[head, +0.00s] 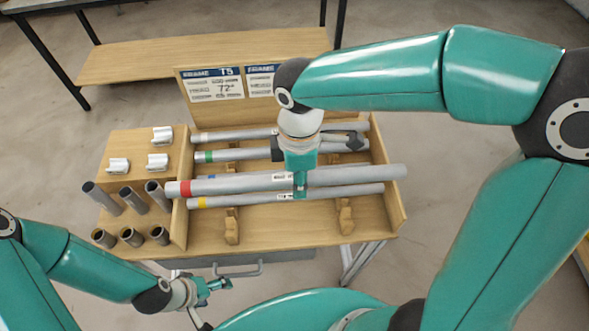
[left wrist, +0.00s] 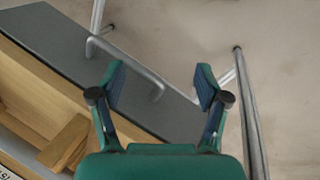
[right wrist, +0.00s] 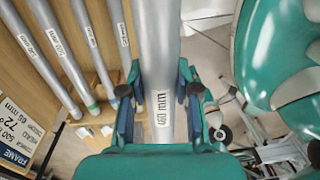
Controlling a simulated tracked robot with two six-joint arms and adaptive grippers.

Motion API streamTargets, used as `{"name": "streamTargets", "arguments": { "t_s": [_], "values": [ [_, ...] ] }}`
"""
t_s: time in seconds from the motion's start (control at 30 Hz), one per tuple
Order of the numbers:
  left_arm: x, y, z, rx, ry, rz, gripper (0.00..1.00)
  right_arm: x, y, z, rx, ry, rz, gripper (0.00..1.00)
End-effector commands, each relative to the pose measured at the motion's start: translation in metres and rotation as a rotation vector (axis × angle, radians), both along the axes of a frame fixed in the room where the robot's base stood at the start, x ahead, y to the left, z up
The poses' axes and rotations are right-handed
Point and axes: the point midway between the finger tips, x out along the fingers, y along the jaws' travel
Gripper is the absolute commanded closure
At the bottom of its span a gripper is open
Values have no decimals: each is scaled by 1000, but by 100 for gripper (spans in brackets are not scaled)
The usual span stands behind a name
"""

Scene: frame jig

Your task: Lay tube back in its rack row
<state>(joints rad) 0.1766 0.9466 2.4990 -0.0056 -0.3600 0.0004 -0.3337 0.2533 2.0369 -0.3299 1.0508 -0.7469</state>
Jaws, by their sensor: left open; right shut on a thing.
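My right gripper (head: 300,192) is shut on a thick grey tube with a red band (head: 235,184), around its middle. The tube also fills the centre of the right wrist view (right wrist: 158,60), with a printed label between the fingers. It is held level, seemingly above the wooden rack (head: 275,219). A thinner yellow-banded tube (head: 235,200) lies just in front of and partly under it. A green-banded tube (head: 235,155) and a white-banded tube (head: 230,135) lie farther back. My left gripper (head: 215,287) is open and empty before the bench; its fingers show in the left wrist view (left wrist: 158,75).
Notched wooden supports (head: 232,228) stand in the rack. At left, several upright short tubes (head: 130,200) and white fittings (head: 158,160) occupy a wooden block. A sign (head: 215,83) stands at the back. A handle (head: 240,270) sticks out at the bench front.

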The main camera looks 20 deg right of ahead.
Motion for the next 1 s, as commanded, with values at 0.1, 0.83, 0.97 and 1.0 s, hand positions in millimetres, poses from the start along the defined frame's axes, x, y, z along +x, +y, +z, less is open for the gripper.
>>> {"name": "streamTargets", "arguments": {
  "t_s": [0.1, 0.83, 0.97, 1.0],
  "values": [
    [0, 0, -5, 0, 1, 0, 25, 1, 1, -9, 0, -1, 3, 100],
    [0, 0, -50, 0, 0, 0, 25, 2, 2, -69, -1, -1, 6, 100],
    [0, 0, -58, 0, 0, 0, 25, 2, 2, -79, -1, -1, 6, 100],
    [0, 0, -61, 0, 0, 0, 25, 2, 2, -82, -1, -2, 6, 100]
  ]
}}
